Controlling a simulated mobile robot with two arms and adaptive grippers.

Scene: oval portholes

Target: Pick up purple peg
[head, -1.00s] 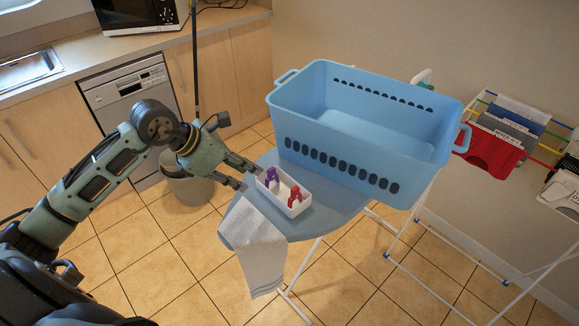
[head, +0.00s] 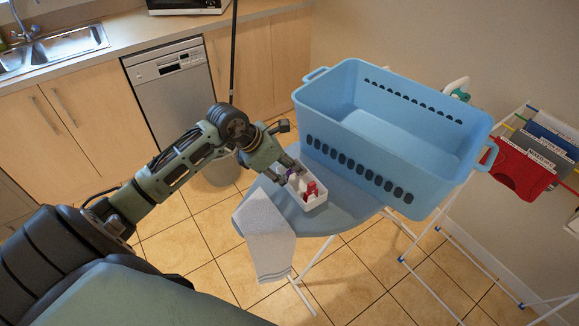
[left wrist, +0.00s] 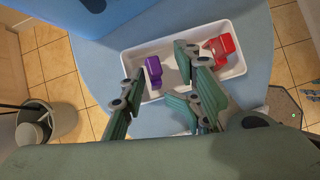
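The purple peg (left wrist: 153,71) stands in a small white tray (left wrist: 240,68). In the left wrist view it shows between the spread fingers of my left gripper (left wrist: 160,64), close to the left finger. I cannot tell whether a finger touches it. A red peg (left wrist: 220,48) is in the same tray, to the right of the fingers. In the head view my left gripper (head: 284,171) is at the tray's left end and hides most of the purple peg; the red peg (head: 311,190) shows clearly. My right gripper is not in view.
The tray sits on a blue-grey ironing board (head: 345,212). A large blue basket (head: 380,150) stands right behind it. A towel (head: 264,235) hangs over the board's front edge.

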